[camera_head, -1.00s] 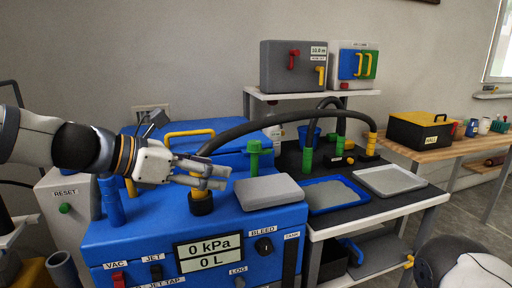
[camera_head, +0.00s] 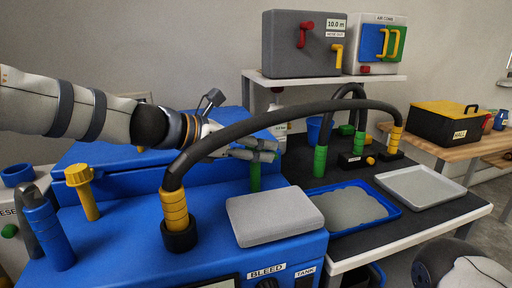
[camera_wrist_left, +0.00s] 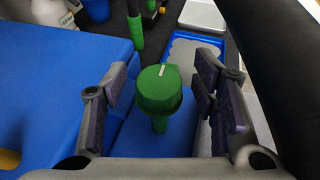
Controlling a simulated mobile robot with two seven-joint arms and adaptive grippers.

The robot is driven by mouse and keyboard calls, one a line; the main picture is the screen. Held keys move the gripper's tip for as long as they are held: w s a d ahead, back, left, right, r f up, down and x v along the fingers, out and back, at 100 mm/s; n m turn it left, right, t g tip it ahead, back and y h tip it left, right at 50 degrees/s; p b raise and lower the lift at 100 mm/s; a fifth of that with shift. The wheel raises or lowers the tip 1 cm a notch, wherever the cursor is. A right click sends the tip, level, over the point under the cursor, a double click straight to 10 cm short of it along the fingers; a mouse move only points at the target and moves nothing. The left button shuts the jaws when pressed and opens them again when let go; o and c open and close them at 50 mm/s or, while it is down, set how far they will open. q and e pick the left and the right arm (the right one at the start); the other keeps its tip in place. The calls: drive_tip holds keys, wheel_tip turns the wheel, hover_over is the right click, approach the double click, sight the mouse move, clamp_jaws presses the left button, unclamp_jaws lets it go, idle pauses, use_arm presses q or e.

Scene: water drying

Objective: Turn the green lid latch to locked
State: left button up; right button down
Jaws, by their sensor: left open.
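The green lid latch (camera_wrist_left: 158,90) is a round knob on a post, standing on the blue machine (camera_head: 205,225). In the left wrist view it sits between my two open fingers, apart from both, with a white mark toward its far edge. In the head view, only its green post (camera_head: 255,177) shows clearly; my left gripper (camera_head: 268,150) covers the top. My left gripper is open around the knob's level, reaching in behind the black hose (camera_head: 270,119).
The black hose arches close to my left gripper, ending in a yellow-banded fitting (camera_head: 175,213). A grey slab (camera_head: 274,213) lies just in front of the latch. A yellow knob (camera_head: 83,188) and a blue post (camera_head: 50,235) stand at left. A blue tray (camera_head: 390,207) lies at right.

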use_arm(q)
drive_tip(key=shift+w+d+f, duration=0.1)
drive_tip(key=shift+w+d, duration=0.1)
drive_tip(key=shift+d, duration=0.05)
drive_tip(key=shift+c, duration=0.6)
drive_tip(key=c, duration=1.1)
drive_tip(key=shift+o, duration=0.2)
